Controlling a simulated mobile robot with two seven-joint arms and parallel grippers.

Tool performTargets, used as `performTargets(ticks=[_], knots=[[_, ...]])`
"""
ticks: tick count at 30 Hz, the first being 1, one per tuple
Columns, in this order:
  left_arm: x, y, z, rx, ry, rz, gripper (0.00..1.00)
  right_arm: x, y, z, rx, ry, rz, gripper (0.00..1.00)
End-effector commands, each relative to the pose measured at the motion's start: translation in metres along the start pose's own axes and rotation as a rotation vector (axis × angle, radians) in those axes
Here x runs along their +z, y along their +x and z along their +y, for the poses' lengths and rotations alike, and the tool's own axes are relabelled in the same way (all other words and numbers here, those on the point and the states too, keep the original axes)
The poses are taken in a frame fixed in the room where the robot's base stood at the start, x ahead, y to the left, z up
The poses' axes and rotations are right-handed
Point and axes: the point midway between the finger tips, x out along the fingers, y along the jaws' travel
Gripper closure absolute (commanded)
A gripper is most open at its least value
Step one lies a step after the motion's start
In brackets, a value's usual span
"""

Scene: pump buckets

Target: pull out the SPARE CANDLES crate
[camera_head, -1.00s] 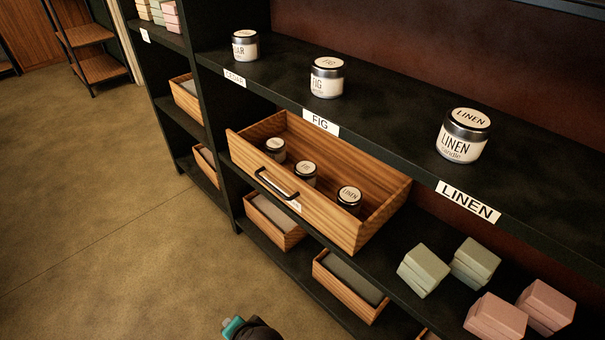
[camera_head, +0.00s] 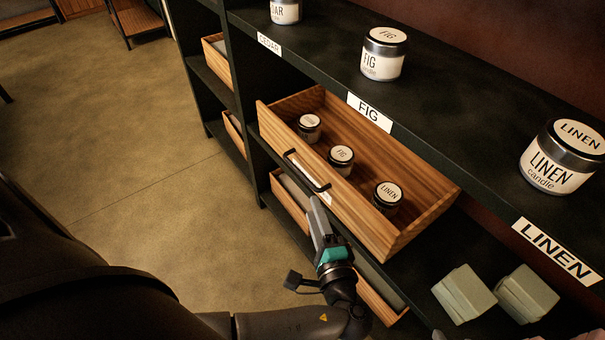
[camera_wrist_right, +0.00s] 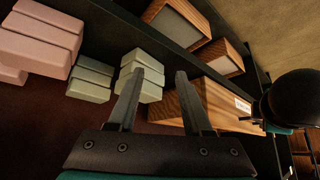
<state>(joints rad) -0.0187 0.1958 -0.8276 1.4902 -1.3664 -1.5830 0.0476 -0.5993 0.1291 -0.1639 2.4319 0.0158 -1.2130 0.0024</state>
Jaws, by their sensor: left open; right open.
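The wooden crate (camera_head: 350,215) juts out from the shelf under the FIG label, with a black bar handle (camera_head: 305,171) on its front. Its small white label is mostly covered, so I cannot read it. Three lidded candle jars (camera_head: 340,160) stand inside. My left gripper (camera_head: 316,208) is open at the crate's front, close to the lower right end of the handle; I cannot tell if it touches. In the right wrist view my right gripper (camera_wrist_right: 160,74) is open and empty, with the crate (camera_wrist_right: 222,108) beyond and to the right of it.
Large CEDAR, FIG (camera_head: 384,54) and LINEN (camera_head: 560,157) candles stand on the upper shelf. Stacked green blocks (camera_head: 464,294) sit right of the crate; pink blocks (camera_wrist_right: 38,38) show in the wrist view. Smaller crates sit on the lower shelf. The floor (camera_head: 130,140) at left is clear.

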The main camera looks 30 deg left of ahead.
Motion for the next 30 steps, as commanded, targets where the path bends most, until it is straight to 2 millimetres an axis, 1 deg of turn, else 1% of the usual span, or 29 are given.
performTargets(ticks=[1, 6, 15, 22, 30], knots=[[0.0, 0.006, 0.001, -0.001, -0.001, -0.001, 0.55, -0.001, 0.005, -0.003, -0.009, -0.002, 0.025, 0.5], [0.0, 0.024, 0.001, -0.001, -0.001, -0.001, 0.55, -0.01, 0.013, -0.013, -0.035, -0.004, 0.121, 0.5], [0.0, 0.053, 0.001, 0.001, -0.001, -0.001, 0.55, -0.025, 0.022, -0.032, -0.084, 0.002, 0.288, 0.5], [0.0, 0.074, 0.001, 0.0, -0.001, -0.001, 0.55, -0.034, 0.024, -0.045, -0.121, 0.013, 0.414, 0.5], [0.0, 0.096, 0.002, 0.001, 0.0, -0.001, 0.55, -0.043, 0.021, -0.059, -0.162, 0.035, 0.564, 0.5]])
